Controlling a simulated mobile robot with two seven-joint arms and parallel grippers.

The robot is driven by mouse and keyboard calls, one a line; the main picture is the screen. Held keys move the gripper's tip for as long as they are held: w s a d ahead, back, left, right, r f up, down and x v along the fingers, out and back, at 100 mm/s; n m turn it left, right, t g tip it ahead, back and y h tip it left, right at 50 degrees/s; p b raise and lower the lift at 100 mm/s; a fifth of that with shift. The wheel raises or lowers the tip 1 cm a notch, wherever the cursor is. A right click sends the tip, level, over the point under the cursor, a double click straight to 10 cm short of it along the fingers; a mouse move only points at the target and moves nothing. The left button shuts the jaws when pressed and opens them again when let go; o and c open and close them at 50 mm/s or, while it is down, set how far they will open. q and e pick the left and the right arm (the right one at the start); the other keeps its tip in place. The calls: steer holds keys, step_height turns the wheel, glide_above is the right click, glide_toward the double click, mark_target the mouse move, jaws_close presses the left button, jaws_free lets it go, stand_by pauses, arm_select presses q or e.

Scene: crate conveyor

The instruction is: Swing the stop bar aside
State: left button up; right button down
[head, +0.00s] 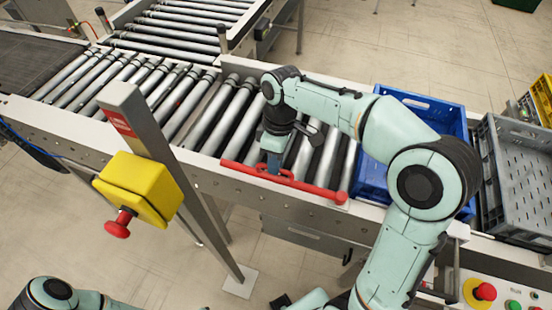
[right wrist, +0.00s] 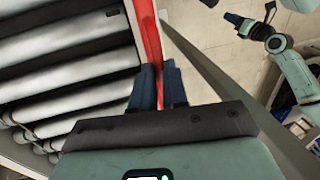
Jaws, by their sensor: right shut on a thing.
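The red stop bar (head: 315,187) lies low along the near side of the roller conveyor, close to its metal side rail. Its right end has a round red knob or pivot near the blue crate. My right gripper (head: 273,170) points down over the bar and is shut on it. In the right wrist view, the red bar (right wrist: 150,38) runs up from between the dark fingers of my right gripper (right wrist: 158,86). Part of my left arm shows at the bottom left of the head view; its fingers are not clear.
A blue crate (head: 362,180) stands right of the bar, partly behind my right arm. A grey crate (head: 500,160) is beyond it. A metal post (head: 150,125) with a yellow emergency-stop box (head: 138,188) stands in front of the conveyor. Rollers (head: 205,110) left of my gripper are empty.

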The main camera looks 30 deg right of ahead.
steer(key=shift+a, duration=0.15)
steer(key=c, duration=1.1)
jaws_free()
steer(key=shift+s, duration=0.1)
steer(key=shift+c, duration=0.2)
steer(key=shift+r, duration=0.35)
arm_select(q)
steer(key=w+r+p, duration=0.3)
steer(key=r, duration=0.1)
steer(key=shift+w, duration=0.25)
arm_select(e)
step_height(320, 180, up, 12)
steer(key=w+d, duration=0.1)
steer(key=d, duration=0.1)
steer(key=shift+w+r, duration=0.2)
steer(key=shift+w, duration=0.15)
arm_select(q)
steer(key=shift+s+a, duration=0.1)
